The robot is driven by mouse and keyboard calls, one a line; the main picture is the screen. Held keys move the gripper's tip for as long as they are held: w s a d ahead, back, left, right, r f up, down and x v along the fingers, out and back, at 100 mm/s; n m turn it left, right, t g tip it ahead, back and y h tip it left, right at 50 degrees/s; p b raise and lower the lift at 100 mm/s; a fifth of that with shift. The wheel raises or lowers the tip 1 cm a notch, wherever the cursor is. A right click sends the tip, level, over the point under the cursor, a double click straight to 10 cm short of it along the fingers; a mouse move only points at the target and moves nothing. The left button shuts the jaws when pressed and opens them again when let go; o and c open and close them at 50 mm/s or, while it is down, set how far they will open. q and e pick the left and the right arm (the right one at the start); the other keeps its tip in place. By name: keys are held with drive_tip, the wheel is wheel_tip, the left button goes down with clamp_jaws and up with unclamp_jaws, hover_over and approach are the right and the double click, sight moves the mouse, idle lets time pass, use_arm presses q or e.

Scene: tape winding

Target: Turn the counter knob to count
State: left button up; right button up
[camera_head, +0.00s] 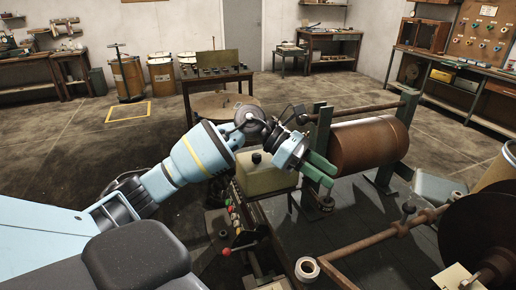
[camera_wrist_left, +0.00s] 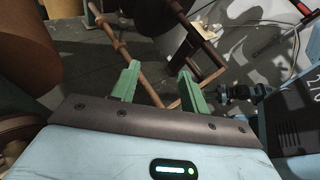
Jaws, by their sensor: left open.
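A cream box (camera_head: 265,178) with a black knob (camera_head: 257,157) on top stands at the near left corner of the machine. I cannot tell for sure whether this is the counter knob. My left gripper (camera_head: 322,170) is to the right of the box, in front of the brown roll, with its green fingers pointing right and down. In the left wrist view the two green fingers of the gripper (camera_wrist_left: 158,86) stand apart with nothing between them. No knob shows clearly between the fingers there. My right gripper is not in view.
A brown roll (camera_head: 370,145) sits on a rusty shaft between green uprights. A rusty bar (camera_head: 385,236) crosses the dark machine bed (camera_head: 330,230). A panel of colored buttons (camera_head: 234,217) with a red-tipped lever is below my left arm. The concrete floor (camera_head: 85,150) at left is mostly clear.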

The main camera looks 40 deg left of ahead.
use_arm(q)
drive_tip(key=a+r+m+g+y, duration=0.15)
drive_tip(key=a+y, duration=0.35)
drive_tip(key=a, duration=0.5)
drive_tip(key=y, duration=0.4)
approach(255, 155)
drive_tip(key=shift+g, duration=0.25)
drive_tip(key=shift+w+p+x, duration=0.15)
drive_tip(key=shift+x, duration=1.95)
drive_tip(key=shift+w+p+x, duration=0.1)
drive_tip(key=shift+p+x, duration=0.05)
drive_tip(key=shift+x, duration=1.9)
clamp_jaws()
